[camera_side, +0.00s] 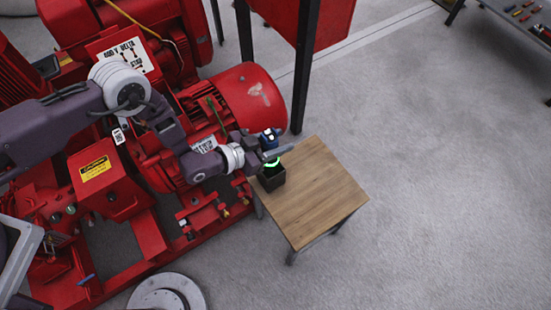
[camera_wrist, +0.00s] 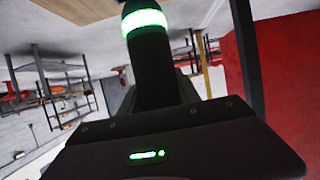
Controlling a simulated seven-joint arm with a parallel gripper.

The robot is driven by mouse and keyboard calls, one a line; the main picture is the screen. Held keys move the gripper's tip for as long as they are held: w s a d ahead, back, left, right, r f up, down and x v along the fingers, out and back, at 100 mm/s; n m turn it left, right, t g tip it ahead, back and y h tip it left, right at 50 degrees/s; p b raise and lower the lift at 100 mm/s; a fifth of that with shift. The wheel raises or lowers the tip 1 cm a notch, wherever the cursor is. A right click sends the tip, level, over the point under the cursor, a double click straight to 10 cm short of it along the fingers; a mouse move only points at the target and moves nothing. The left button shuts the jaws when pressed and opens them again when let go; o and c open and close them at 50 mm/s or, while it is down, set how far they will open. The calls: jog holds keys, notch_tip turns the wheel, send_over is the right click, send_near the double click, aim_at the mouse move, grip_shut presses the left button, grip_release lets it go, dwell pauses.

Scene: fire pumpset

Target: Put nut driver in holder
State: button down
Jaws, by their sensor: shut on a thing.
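The black box-shaped holder (camera_side: 271,181) stands upright on the small wooden table, near its left corner. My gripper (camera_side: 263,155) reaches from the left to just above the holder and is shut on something. A short pale grey piece (camera_side: 278,153) shows at the gripper's end, above the holder; I cannot tell if it is the nut driver or a finger. In the wrist view a black cylinder (camera_wrist: 153,65) with a glowing green band fills the middle. The fingertips and their grip are hidden there.
The wooden table top (camera_side: 315,190) is bare right of the holder. The large red pump set (camera_side: 250,95) stands close behind and left of the table. A dark upright post (camera_side: 304,70) rises behind the table. Open grey floor (camera_side: 440,190) lies to the right.

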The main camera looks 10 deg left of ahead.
notch_tip(320, 180, down, 5)
jog(key=shift+r, duration=0.1)
jog(key=c, duration=0.9)
grip_release()
jog(key=shift+f, duration=0.2)
jog(key=shift+o, duration=0.2)
jog(key=v, duration=1.2)
jog(key=shift+w+r, duration=0.1)
jog(key=shift+r, duration=0.1)
